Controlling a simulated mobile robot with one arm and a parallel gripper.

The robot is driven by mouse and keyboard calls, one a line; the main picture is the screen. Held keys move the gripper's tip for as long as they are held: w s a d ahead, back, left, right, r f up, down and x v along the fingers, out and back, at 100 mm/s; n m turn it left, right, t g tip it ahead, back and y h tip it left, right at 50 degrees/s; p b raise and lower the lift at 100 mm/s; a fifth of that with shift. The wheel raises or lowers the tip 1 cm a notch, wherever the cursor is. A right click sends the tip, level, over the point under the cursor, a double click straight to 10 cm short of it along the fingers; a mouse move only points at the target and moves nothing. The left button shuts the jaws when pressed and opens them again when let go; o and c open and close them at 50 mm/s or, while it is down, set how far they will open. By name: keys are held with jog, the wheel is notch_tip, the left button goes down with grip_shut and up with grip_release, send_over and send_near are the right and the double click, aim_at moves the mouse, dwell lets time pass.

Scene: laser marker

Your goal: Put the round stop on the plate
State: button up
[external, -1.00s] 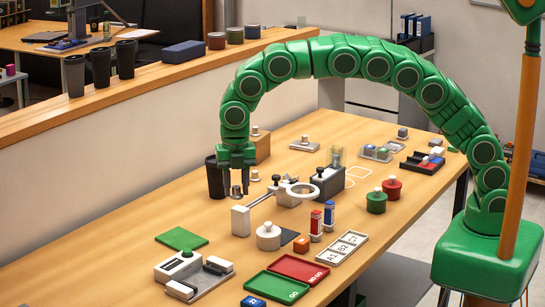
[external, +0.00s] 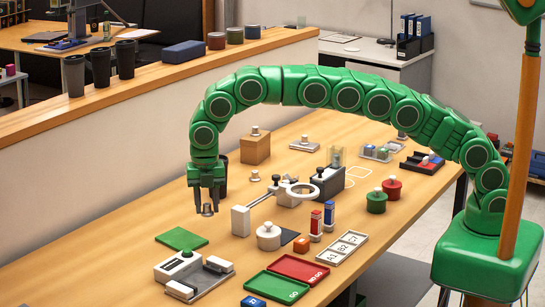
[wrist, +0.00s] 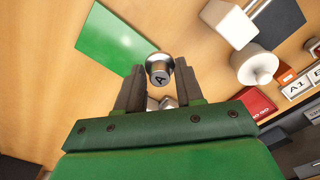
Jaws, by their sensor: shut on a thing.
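In the wrist view, the cylinder sits between my two dark fingertips (wrist: 158,80), beside the corner of the green plate (wrist: 112,43). The plate lies flat and bare on the table.
A white block (external: 241,221) and a white round knobbed piece (external: 268,236) stand right of the plate. A grey-white fixture (external: 194,274) stands in front of it. Green (external: 275,287) and red (external: 299,268) trays lie at front right. The table left of the plate is clear.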

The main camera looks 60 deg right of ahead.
aim_at(197, 238)
jog(key=shift+w+a+f, duration=0.4)
jog(key=shift+w+f, duration=0.15)
jog(key=shift+f, duration=0.2)
jog(key=shift+w+a+f, duration=0.35)
jog(key=shift+w+f, duration=0.15)
jog(key=shift+f, duration=0.25)
jog(key=shift+f, duration=0.1)
jog(key=shift+w+a+f, duration=0.2)
jog(key=shift+w+f, duration=0.05)
jog(key=shift+f, duration=1.55)
jog(key=o, duration=1.1)
jog(key=shift+f, duration=0.1)
jog(key=shift+c, duration=0.2)
